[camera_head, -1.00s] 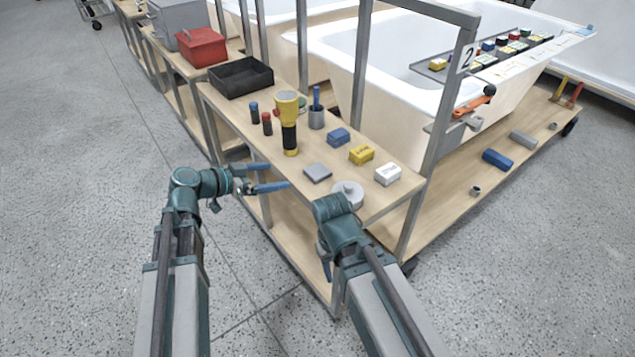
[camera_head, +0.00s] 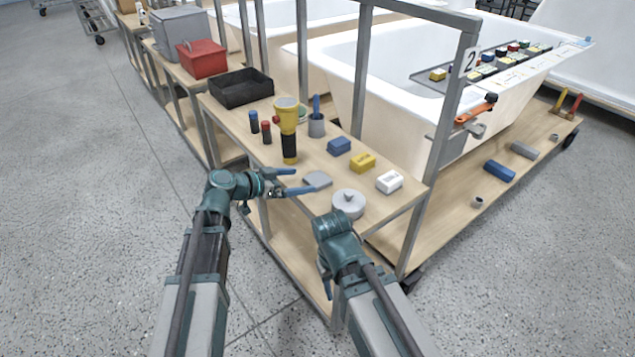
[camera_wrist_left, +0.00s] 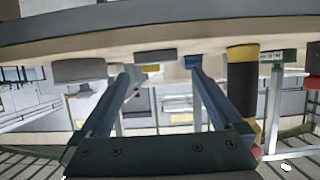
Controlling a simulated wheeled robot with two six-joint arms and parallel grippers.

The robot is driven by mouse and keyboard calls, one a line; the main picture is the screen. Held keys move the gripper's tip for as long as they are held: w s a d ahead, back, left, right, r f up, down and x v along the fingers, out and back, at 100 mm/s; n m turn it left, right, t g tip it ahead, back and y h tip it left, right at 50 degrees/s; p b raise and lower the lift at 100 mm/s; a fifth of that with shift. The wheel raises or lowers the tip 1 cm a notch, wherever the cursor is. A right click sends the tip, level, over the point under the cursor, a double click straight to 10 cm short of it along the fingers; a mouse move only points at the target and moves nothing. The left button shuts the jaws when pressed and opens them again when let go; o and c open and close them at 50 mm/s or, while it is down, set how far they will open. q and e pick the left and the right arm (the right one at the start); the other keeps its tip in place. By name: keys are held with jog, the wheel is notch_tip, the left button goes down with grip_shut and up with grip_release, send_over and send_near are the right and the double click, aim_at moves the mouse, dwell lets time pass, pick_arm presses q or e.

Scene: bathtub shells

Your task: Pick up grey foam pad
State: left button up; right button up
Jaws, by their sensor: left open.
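The grey foam pad (camera_head: 318,179) lies flat on the wooden top of the cart, between the black-and-yellow flashlight (camera_head: 288,128) and a round grey knobbed piece (camera_head: 348,203). My left gripper (camera_head: 304,181) is open and empty. Its two blue fingers point right toward the pad, with the tips close to its left edge. In the left wrist view, which looks upside down, the pad (camera_wrist_left: 155,55) shows beyond and between the two open fingers (camera_wrist_left: 158,75).
Blue (camera_head: 339,146), yellow (camera_head: 362,162) and white (camera_head: 389,182) blocks stand behind and right of the pad. A grey cup (camera_head: 316,126) and a black tray (camera_head: 241,88) are farther back. A metal post (camera_head: 452,110) rises at the right end.

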aim_at(313, 180)
pick_arm(q)
jog(key=b+x, duration=0.2)
jog(key=x, duration=0.3)
jog(key=shift+s+d+f, duration=0.1)
jog(key=shift+s+f, duration=0.05)
jog(key=shift+s, duration=0.05)
jog(key=c, duration=1.2)
notch_tip(313, 180, up, 10)
jog(key=p, duration=1)
